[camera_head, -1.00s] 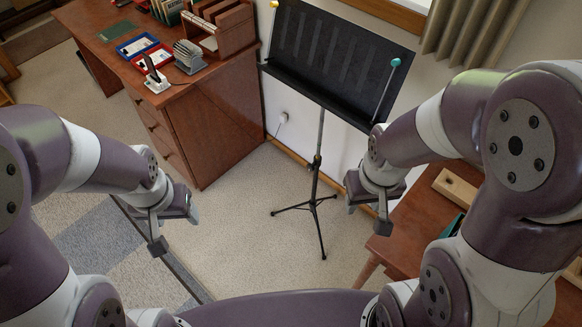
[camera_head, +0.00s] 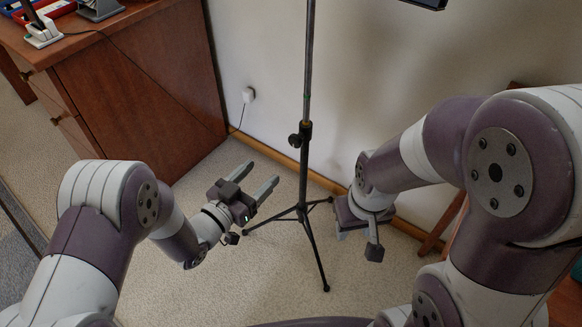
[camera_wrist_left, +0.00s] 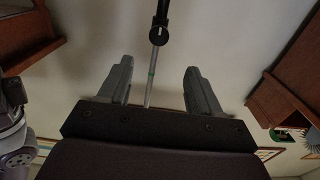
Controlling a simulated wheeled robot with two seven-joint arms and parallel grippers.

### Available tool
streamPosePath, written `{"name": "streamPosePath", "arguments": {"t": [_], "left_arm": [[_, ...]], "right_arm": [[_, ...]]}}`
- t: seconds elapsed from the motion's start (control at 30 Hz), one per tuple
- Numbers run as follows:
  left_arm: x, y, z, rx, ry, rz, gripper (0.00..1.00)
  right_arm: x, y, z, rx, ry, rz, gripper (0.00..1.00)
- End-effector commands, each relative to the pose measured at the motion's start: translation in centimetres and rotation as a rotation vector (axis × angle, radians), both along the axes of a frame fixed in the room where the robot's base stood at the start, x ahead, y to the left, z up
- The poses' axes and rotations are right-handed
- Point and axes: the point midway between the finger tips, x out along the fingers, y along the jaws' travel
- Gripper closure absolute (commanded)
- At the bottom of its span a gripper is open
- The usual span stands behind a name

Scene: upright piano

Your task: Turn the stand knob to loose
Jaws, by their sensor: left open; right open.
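The music stand (camera_head: 307,70) stands upright, its thin rod running into a thicker black lower tube. The small black stand knob (camera_head: 295,140) sticks out to the left near the top of that tube. My left gripper (camera_head: 264,172) is open and empty, left of and below the knob, its fingers pointing toward the stand. In the left wrist view the knob (camera_wrist_left: 157,37) appears beyond the open fingers, roughly centred between them and not touched. My right gripper (camera_head: 352,233) is open, hanging to the right of the stand; its fingers are partly hidden.
A wooden desk (camera_head: 140,90) stands at the left. A wall socket with a plug (camera_head: 248,95) is behind the stand. The stand's tripod legs (camera_head: 315,258) spread over the carpet. Brown furniture (camera_head: 452,220) is partly hidden behind my right arm.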

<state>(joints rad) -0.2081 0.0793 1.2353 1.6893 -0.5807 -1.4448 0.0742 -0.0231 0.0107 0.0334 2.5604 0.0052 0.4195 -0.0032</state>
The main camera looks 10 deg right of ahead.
Motion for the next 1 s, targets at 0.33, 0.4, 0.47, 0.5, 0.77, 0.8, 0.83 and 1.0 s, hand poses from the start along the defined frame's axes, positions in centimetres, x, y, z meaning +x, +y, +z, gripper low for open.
{"name": "streamPosePath", "arguments": {"t": [0.33, 0.4, 0.47, 0.5, 0.77, 0.8, 0.83, 1.0], "left_arm": [[4.7, -5.1, -0.6, -0.01, -0.013, -0.01, 0.36], [5.8, -6.3, -0.6, -0.01, -0.01, -0.01, 0.36], [6.8, -7.2, -0.5, -0.011, -0.011, -0.008, 0.36], [7.3, -7.7, -0.5, -0.009, -0.009, -0.008, 0.36], [8.8, -9.1, 0.0, -0.009, -0.008, -0.006, 0.36], [8.8, -9.1, 0.0, -0.009, -0.007, -0.006, 0.36], [8.8, -9.1, 0.0, -0.009, -0.007, -0.006, 0.36], [8.8, -9.1, 0.0, -0.009, -0.007, -0.006, 0.53]], "right_arm": [[0.0, 0.0, -3.4, 0.0, -0.001, 0.0, 0.56], [0.0, 0.0, -4.1, 0.0, -0.001, 0.0, 0.56], [0.0, 0.0, -4.6, 0.0, -0.001, 0.0, 0.56], [0.0, 0.0, -4.9, 0.0, -0.001, 0.0, 0.56], [0.0, 0.0, -5.4, 0.0, -0.001, 0.0, 0.56], [0.0, 0.0, -5.3, 0.0, -0.001, 0.0, 0.56], [0.0, 0.0, -5.3, 0.0, -0.001, 0.0, 0.56], [0.0, 0.0, -5.3, 0.0, -0.001, 0.0, 0.56]]}}
